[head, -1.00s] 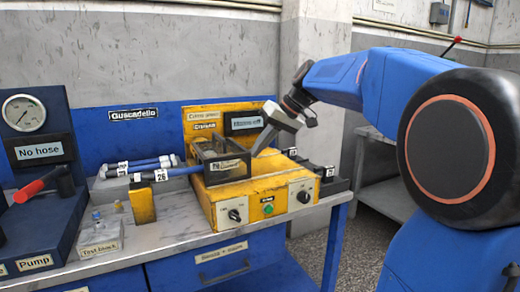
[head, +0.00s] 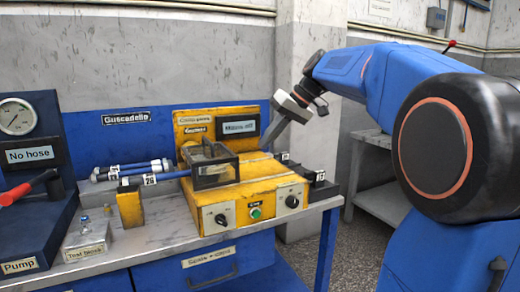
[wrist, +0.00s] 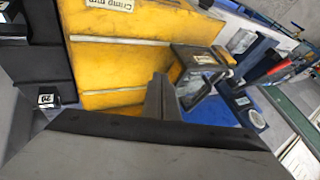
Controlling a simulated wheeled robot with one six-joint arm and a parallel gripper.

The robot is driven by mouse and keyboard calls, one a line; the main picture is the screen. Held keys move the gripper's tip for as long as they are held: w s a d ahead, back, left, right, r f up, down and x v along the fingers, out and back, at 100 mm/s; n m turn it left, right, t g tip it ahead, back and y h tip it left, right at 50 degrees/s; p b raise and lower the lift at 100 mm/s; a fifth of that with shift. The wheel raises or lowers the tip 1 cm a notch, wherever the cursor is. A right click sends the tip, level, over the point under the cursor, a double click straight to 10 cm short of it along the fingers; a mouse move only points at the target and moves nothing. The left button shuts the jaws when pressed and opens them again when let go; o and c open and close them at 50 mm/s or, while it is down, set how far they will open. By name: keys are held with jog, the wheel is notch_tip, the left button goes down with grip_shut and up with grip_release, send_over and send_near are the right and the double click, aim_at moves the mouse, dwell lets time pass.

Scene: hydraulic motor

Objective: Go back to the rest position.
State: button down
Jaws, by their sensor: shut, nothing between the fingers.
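My gripper (head: 268,143) is shut and empty in the head view. It is in the air at the right side of the yellow crimping machine (head: 255,200), with its fingers pointing down and left. In the wrist view my gripper (wrist: 158,85) shows its shut fingers in front of the machine's yellow casing (wrist: 130,55). No hose is in my fingers.
Dark numbered blocks (head: 310,178) sit at the bench's right end. A grey side table (head: 385,205) is behind my arm.

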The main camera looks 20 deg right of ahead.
jog(key=v, duration=0.5)
jog(key=s+a+f+m+h, duration=0.1)
jog(key=s+a+f+h, duration=0.2)
jog(key=s+f, duration=1.1)
jog(key=s+a+f+h, duration=0.3)
jog(key=s+f, duration=1.1)
jog(key=f, duration=0.4)
jog(key=shift+s+a+m, duration=0.3)
jog(key=shift+a+m, duration=0.1)
jog(key=shift+r, duration=0.1)
